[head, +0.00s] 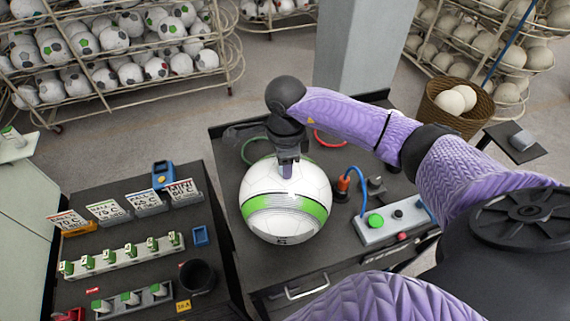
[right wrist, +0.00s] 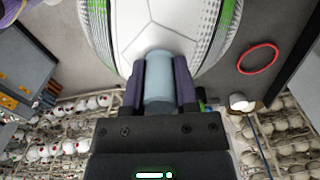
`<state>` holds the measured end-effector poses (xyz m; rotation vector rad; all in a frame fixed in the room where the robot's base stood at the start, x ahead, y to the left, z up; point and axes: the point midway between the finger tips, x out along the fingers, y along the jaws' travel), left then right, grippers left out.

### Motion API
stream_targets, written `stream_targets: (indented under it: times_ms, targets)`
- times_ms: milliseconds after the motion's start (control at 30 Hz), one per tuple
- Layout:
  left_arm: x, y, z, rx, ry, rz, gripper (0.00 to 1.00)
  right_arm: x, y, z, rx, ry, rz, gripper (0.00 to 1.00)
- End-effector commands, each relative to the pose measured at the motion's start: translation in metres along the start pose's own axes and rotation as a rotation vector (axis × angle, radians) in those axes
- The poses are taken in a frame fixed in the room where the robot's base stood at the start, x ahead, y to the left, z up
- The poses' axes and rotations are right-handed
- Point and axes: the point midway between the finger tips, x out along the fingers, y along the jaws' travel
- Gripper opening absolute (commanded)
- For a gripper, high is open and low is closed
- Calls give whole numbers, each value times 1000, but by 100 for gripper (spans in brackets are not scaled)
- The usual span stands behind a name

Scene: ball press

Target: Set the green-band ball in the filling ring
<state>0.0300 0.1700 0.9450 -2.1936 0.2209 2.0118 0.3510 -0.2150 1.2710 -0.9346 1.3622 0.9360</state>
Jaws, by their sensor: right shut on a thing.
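The green-band ball (head: 284,212) is white with a bright green band and sits over the dark worktop in the head view. It also fills the top of the right wrist view (right wrist: 165,30). My right gripper (head: 288,170) reaches the ball's upper far side. In the right wrist view its fingers (right wrist: 160,85) are shut on a pale blue-grey stub (right wrist: 159,78) that meets the ball. A green ring (head: 246,148) shows partly behind the ball, and a red ring (head: 328,138) lies to its right. I cannot tell which is the filling ring, or whether one lies hidden under the ball. My left gripper is not in view.
A control box (head: 388,222) with a green button and a blue hose (head: 358,180) stand close right of the ball. A side table at left holds cards, green-topped pieces and a black cup (head: 198,276). Ball racks (head: 110,60) stand behind.

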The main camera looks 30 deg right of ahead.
Motion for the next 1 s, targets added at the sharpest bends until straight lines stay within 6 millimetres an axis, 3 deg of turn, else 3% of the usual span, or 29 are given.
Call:
stream_targets:
  times_ms: [133,533,567,700,733,1000]
  targets:
    - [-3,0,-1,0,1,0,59,15,0,0,0,-1,-1,0]
    - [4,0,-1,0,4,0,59,22,0,0,0,-1,-2,0]
    - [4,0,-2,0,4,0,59,22,0,0,0,0,-1,39]
    - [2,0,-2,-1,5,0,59,20,0,0,0,0,-1,68]
    - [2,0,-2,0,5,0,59,20,0,0,0,0,-1,72]
    - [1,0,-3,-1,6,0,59,19,0,0,0,0,-1,72]
